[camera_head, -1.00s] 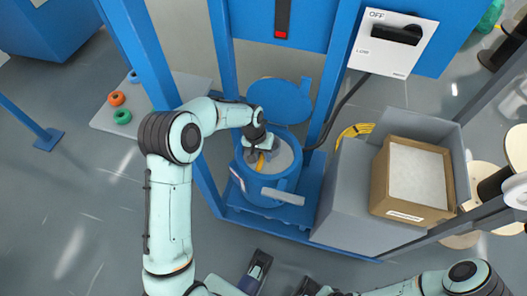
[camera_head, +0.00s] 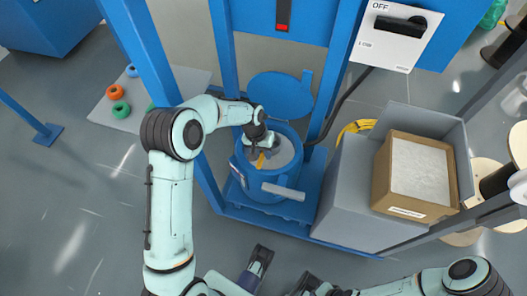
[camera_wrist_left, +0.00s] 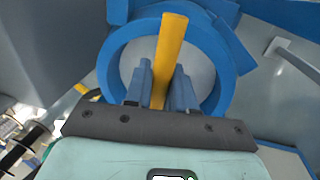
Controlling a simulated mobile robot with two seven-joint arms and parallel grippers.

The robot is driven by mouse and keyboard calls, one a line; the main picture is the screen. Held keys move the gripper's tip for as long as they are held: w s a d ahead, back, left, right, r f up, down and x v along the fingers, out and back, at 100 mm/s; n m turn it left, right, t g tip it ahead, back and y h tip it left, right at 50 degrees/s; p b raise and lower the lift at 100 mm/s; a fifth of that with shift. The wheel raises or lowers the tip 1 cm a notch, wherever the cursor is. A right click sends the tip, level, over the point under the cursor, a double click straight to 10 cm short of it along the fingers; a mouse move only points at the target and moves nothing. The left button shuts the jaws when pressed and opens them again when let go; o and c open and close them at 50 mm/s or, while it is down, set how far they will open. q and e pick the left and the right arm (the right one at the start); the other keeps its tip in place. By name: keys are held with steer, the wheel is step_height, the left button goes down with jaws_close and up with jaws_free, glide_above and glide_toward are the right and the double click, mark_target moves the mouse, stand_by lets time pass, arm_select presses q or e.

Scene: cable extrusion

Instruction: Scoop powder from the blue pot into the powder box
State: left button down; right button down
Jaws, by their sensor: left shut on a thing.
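The blue pot (camera_head: 283,183) stands open inside the blue frame, with pale grey powder (camera_head: 285,151) in it. My left gripper (camera_head: 262,150) reaches over the pot from above and is shut on a yellow scoop (camera_head: 260,161). In the left wrist view the yellow handle (camera_wrist_left: 170,50) stands between the two fingers, in front of the pot's rim (camera_wrist_left: 112,72) and the powder (camera_wrist_left: 199,68). I cannot tell how deep the scoop's lower end is. The powder box (camera_head: 380,183) is a brown carton with white contents at the right.
The round blue lid (camera_head: 281,93) is raised behind the pot. Blue posts (camera_head: 225,60) flank it. A grey bin (camera_head: 345,190) surrounds the powder box, right of the pot. A white switch panel (camera_head: 395,38) is above it, and spools stand at far right.

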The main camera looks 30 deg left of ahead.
arm_select(q)
steer(key=shift+f, duration=0.1)
stand_by(0.3)
steer(key=shift+f+b, duration=0.35)
steer(key=shift+f, duration=0.3)
steer(key=shift+f+b, duration=0.4)
steer(key=shift+f, duration=0.3)
stand_by(0.3)
steer(key=shift+f+b, duration=0.4)
steer(key=shift+f, duration=0.1)
stand_by(0.4)
